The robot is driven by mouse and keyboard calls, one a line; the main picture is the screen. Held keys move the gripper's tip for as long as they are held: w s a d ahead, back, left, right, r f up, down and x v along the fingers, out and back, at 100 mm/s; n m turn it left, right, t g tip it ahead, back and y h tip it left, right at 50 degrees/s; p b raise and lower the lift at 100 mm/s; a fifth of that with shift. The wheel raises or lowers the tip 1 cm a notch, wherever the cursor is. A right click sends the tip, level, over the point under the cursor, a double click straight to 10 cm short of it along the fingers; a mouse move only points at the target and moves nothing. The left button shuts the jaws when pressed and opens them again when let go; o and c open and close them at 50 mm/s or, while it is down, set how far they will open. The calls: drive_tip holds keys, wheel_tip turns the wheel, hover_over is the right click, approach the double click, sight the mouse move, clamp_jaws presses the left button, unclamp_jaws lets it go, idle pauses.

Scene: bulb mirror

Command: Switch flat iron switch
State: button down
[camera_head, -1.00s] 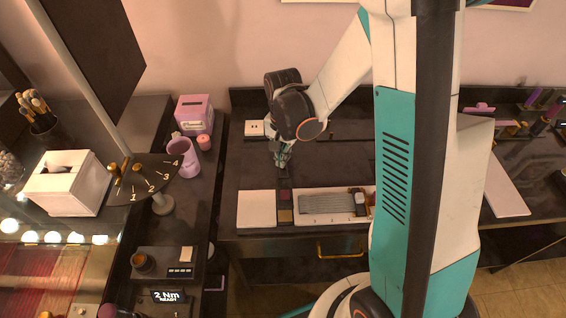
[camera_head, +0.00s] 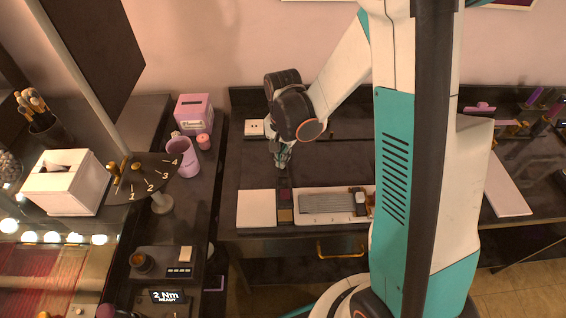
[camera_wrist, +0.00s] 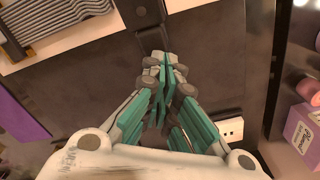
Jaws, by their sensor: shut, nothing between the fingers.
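My gripper (camera_head: 281,165) points down over the dark counter, with its teal fingers together and nothing between them. In the wrist view the closed fingertips (camera_wrist: 165,62) are beside the near end of a narrow dark bar (camera_wrist: 148,14) that bears a small round grey mark. I cannot tell whether they touch it. In the head view a dark piece (camera_head: 283,183) lies just in front of the fingertips, in line with small coloured tiles (camera_head: 285,216). It may be the flat iron, but it is too small to be sure, and I cannot make out its switch.
A white panel (camera_head: 257,208) and a tray with a ribbed grey pad (camera_head: 326,204) lie at the counter's front. A white socket (camera_head: 254,128) is behind the gripper. A lilac mug (camera_head: 183,158) and lilac box (camera_head: 194,113) stand left. The counter around the gripper is mostly clear.

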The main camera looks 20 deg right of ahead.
drive_tip(key=shift+f+b, duration=1)
drive_tip(key=shift+f, duration=0.1)
idle(0.6)
drive_tip(key=shift+r+p, duration=2.25)
drive_tip(key=shift+r, duration=1.3)
drive_tip(key=shift+r, duration=0.15)
drive_tip(key=s+r+n+t+b, duration=0.7)
drive_tip(key=s+r+n+b, duration=0.1)
drive_tip(key=s, duration=0.7)
wheel_tip(320, 180, up, 3)
drive_tip(key=shift+f+n, duration=0.2)
drive_tip(key=shift+n, duration=0.6)
